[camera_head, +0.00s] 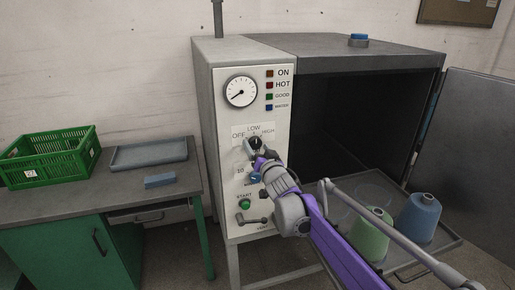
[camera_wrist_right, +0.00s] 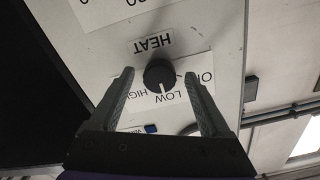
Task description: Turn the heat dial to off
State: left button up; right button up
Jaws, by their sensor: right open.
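The heat dial (camera_head: 255,143) is a dark round knob on the white control panel, under the word LOW and between OFF and HIGH. In the right wrist view the dial (camera_wrist_right: 159,72) shows upside down beside its HEAT label (camera_wrist_right: 153,43), and its white pointer line points at LOW. My right gripper (camera_head: 259,157) is at the panel by the dial and partly covers the lower panel. In the wrist view its two fingers (camera_wrist_right: 158,78) are open, one on each side of the dial, with a gap to it on both sides. My left gripper is not in view.
A pressure gauge (camera_head: 241,91) and several coloured lamps sit above the dial. A green START button (camera_head: 244,204) and a lever (camera_head: 251,219) are below. At right, a green cone (camera_head: 371,236) and a blue cone (camera_head: 418,218) stand on a tray before the open chamber (camera_head: 345,110).

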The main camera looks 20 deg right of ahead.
grip_shut()
dwell(0.3)
jog(key=n+p, duration=0.1)
jog(key=n, duration=0.5)
jog(key=shift+d, duration=0.1)
jog(key=n+p, duration=0.1)
jog(key=n, duration=0.4)
jog(key=shift+d+n+p, duration=0.1)
jog(key=shift+n+p, duration=0.2)
jog(key=shift+p, duration=0.05)
jog(key=shift+n, duration=0.3)
grip_release()
